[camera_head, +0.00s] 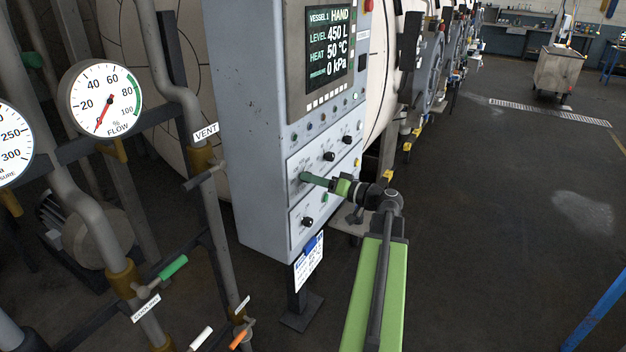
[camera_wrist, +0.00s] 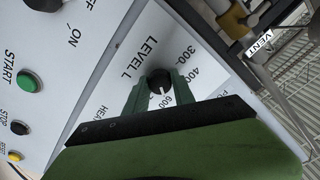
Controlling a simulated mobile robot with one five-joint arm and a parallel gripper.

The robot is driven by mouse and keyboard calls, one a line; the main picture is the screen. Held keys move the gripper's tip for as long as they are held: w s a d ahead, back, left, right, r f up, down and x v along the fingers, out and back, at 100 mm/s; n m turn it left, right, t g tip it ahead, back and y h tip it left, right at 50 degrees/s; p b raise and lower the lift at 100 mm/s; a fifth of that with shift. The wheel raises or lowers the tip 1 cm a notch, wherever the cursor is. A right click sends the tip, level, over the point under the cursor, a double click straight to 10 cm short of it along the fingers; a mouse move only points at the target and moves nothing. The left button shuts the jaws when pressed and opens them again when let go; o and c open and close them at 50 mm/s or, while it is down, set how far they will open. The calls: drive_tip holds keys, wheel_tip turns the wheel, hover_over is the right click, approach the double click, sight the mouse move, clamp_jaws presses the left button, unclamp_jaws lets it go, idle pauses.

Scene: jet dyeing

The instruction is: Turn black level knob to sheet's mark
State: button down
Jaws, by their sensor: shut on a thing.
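The grey control cabinet (camera_head: 243,130) stands at the centre of the head view, and my gripper (camera_head: 306,177) reaches its sloped lower panel from the right. In the wrist view the black level knob (camera_wrist: 158,82) sits between the two green fingers of my gripper (camera_wrist: 159,88), which is shut on it. The word LEVEL and a scale with 300, 400 and 600 surround the knob. A short white line on the knob points towards the 600 side. The white sheet (camera_head: 309,265) hangs under the panel by a blue clip; its print is too small to read.
The cabinet display (camera_head: 329,45) reads HAND, level 450 L, heat 50 °C and 0 kPa. Other black knobs (camera_head: 329,156) and a green START button (camera_wrist: 30,79) are close by. Pipes and a flow gauge (camera_head: 105,98) stand left. The floor at right is open.

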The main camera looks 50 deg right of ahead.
drive_tip(key=shift+m, duration=0.6)
drive_tip(key=c, duration=1.1)
unclamp_jaws()
drive_tip(key=shift+o, duration=0.2)
drive_tip(key=v, duration=1.7)
drive_tip(key=shift+s, duration=0.25)
